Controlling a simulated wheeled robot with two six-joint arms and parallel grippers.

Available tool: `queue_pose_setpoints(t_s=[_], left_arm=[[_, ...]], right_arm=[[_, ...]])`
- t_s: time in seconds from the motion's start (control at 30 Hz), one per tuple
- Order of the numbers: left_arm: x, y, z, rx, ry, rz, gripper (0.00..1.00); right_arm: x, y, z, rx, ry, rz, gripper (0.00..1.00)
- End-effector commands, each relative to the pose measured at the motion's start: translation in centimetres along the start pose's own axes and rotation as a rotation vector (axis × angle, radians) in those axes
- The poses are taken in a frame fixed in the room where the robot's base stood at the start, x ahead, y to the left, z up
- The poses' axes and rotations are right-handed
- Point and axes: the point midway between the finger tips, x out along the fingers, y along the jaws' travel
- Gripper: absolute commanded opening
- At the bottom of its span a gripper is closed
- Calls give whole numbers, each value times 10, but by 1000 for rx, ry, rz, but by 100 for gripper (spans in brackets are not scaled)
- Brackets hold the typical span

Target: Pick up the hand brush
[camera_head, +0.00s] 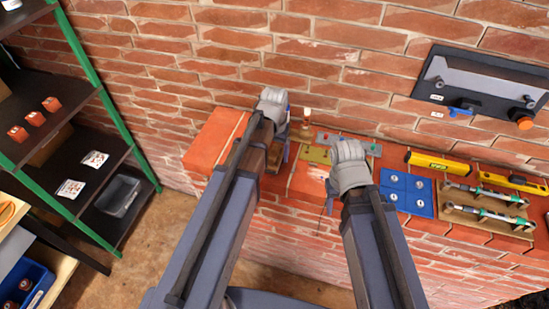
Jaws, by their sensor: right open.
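I cannot make out the hand brush for certain. A small brown object with a pale upright top (307,117) stands on the brick ledge just right of my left gripper; it is too small to identify. My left gripper (273,98) is over the ledge near the wall, and its fingers are hard to see from behind. A brown wooden piece shows partly beside its wrist, mostly hidden by the arm. My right gripper (349,152) is open over the ledge, left of a blue panel (406,193). Both arms hide parts of the ledge.
A brass-coloured plate (316,155) lies between the grippers. Yellow levels (439,163) and a wooden board with metal tools (485,208) lie on the right. A black panel (485,85) hangs on the brick wall. A green-framed shelf (109,113) stands at left.

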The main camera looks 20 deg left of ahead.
Motion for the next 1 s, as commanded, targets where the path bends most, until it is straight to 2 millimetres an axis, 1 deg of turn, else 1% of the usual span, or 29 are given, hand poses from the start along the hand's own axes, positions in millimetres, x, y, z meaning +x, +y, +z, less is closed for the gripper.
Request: queue_pose_setpoints(t_s=[0.03,0.07,0.6,0.7,1.0], left_arm=[[0,0,0,0,0,0,74],[0,0,0,0,0,0,70],[0,0,0,0,0,0,10],[0,0,0,0,0,0,0],[-2,0,0,0,0,0,0]], right_arm=[[0,0,0,0,0,0,50],[0,0,0,0,0,0,50],[0,0,0,0,0,0,50],[0,0,0,0,0,0,50],[-2,0,0,0,0,0,50]])
